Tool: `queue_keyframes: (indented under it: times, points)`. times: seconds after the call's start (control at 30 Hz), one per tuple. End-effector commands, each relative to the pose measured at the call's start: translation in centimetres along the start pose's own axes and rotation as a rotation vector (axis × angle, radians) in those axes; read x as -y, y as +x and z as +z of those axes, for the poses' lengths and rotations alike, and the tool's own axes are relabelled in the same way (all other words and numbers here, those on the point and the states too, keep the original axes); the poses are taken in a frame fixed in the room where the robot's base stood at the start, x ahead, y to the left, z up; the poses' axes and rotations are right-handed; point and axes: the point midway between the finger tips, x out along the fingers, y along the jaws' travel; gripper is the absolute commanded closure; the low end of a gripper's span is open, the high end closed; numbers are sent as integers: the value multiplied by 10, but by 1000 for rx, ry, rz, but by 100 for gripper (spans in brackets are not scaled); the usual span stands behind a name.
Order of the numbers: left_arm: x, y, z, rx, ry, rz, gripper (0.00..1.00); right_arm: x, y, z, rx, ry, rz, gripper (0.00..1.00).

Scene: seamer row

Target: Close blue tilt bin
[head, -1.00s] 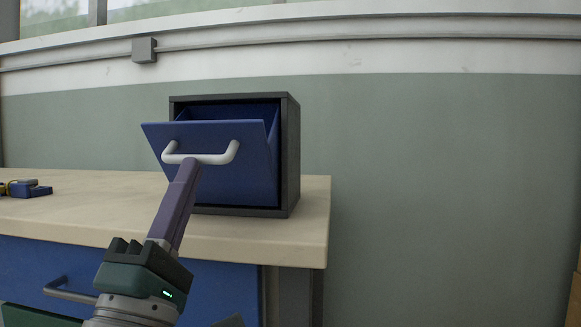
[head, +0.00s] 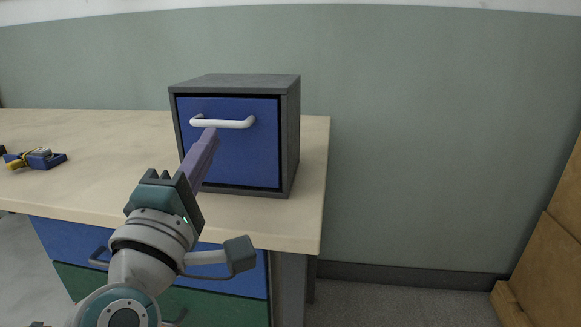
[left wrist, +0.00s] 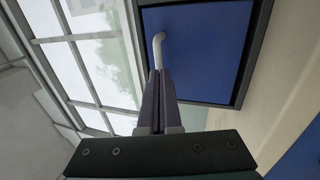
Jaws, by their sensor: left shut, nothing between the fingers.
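The blue tilt bin (head: 240,158) sits in a dark grey box housing (head: 290,140) on the wooden workbench. Its front stands upright and looks flush in the frame. A white bar handle (head: 222,122) crosses the upper part of the front. My left gripper (head: 210,135) is shut and empty, its purple fingers reaching up to the front just under the handle. In the left wrist view the blue front (left wrist: 205,50) lies beyond the fingertips (left wrist: 159,74), with part of the white handle by the tips. Whether the fingers touch the front is unclear. My right gripper is not in view.
The wooden benchtop (head: 90,150) has free room left of the box. A small blue item with yellow parts (head: 38,160) lies at the far left. Blue and green drawers with handles sit below. Cardboard-coloured boxes (head: 548,255) stand at the right.

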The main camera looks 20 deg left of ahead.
Motion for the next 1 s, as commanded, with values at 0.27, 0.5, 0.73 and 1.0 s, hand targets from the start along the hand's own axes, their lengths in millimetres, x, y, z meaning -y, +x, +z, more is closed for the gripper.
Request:
queue_keyframes:
  times: [0.27, 0.5, 0.73, 1.0]
  points:
    - [-6, 12, 0, 0, 2, -30, 100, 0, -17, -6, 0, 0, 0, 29]
    - [-7, 17, 0, 0, 2, -29, 100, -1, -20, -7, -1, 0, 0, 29]
    - [-7, 19, 0, 0, 1, -28, 100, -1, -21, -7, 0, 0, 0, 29]
    - [-7, 19, 0, -1, 0, -27, 100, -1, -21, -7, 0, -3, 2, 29]
